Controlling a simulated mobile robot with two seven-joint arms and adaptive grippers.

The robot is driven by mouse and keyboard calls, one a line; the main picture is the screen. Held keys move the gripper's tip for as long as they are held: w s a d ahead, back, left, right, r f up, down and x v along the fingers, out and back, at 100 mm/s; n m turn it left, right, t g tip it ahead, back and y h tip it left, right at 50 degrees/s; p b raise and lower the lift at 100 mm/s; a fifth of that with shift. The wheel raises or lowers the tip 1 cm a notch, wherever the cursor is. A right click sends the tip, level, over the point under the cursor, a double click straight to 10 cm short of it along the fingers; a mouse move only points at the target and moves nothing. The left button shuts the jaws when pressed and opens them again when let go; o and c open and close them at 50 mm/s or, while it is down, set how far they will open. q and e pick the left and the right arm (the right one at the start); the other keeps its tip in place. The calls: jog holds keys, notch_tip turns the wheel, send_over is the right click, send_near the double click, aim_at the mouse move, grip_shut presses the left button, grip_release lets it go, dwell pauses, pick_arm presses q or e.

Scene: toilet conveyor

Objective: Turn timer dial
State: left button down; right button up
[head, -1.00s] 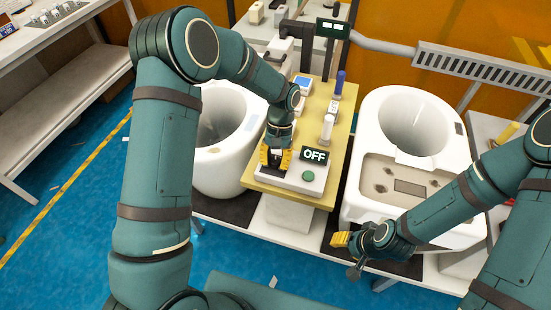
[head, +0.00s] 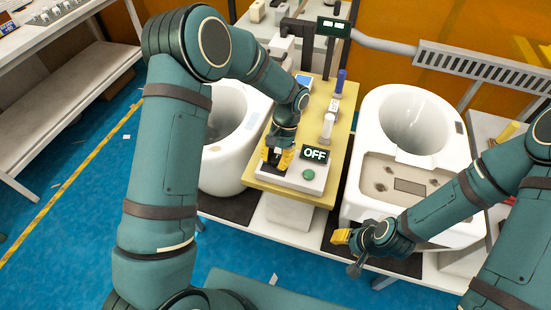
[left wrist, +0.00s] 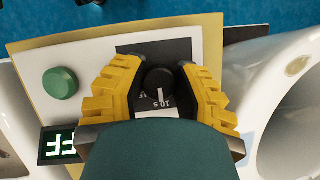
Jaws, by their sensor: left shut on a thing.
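The timer dial (left wrist: 158,84) is a black knob on a dark plate with white markings, one reading "10 s", in the left wrist view. My left gripper (left wrist: 160,80) has its yellow fingers on both sides of the dial and is shut on it. In the head view my left gripper (head: 277,160) covers the dial on the pale control box (head: 300,182). A display (head: 315,154) reads "OFF", with a green button (head: 309,174) below it. My right gripper (head: 341,237) is at the lower right, away from the box; its finger opening is unclear.
The box sits on a yellow board (head: 325,188) between two white toilets, one on the left (head: 222,170) and one on the right (head: 446,172). A white upright part (head: 328,125) and a blue-topped part (head: 340,82) stand behind the display.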

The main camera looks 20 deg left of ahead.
pick_arm(q)
jog(key=shift+f, duration=0.1)
jog(key=c, duration=0.7)
grip_release()
jog(key=shift+o, duration=0.2)
jog(key=v, duration=1.2)
